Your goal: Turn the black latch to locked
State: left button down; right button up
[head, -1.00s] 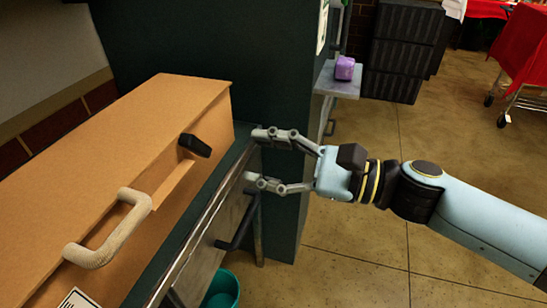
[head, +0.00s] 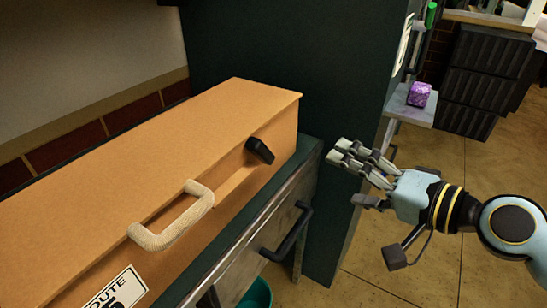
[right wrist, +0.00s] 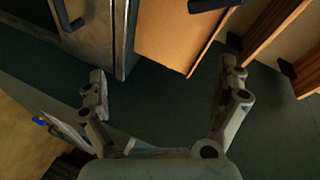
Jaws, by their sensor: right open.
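The black latch (head: 260,150) is a short dark bar on the front of a tan box (head: 225,110), near its right end. It slants down to the right. My right gripper (head: 350,175) is open and empty, to the right of the latch and apart from it, in front of the dark green panel. In the right wrist view, the open fingers (right wrist: 162,85) have nothing between them. A black piece (right wrist: 213,5) at the top edge there lies against the tan box front and looks like the latch. My left gripper is out of view.
The box has a pale rope-like handle (head: 175,218) and a white label (head: 115,292). Below are a metal drawer with a black handle (head: 289,232) and a teal bucket (head: 257,294). A dark green panel (head: 290,60) stands behind. A purple block (head: 419,94) sits on a small shelf.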

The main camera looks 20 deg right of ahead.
notch_tip(320, 180, up, 7)
jog(key=w+d+n+t+b, duration=0.15)
jog(key=n+t+b, duration=0.35)
jog(key=n, duration=1.7)
jog(key=n+g+y+b, duration=0.45)
jog(key=n+b, duration=0.45)
jog(key=n, duration=1.1)
send_near(268, 154)
jog(key=shift+y, duration=0.35)
jog(key=x, duration=0.9)
jog(key=shift+d+f+b, duration=0.1)
jog(key=shift+f+b, duration=0.1)
jog(key=shift+b, duration=0.15)
jog(key=shift+w+a, duration=0.3)
jog(key=shift+w, duration=0.1)
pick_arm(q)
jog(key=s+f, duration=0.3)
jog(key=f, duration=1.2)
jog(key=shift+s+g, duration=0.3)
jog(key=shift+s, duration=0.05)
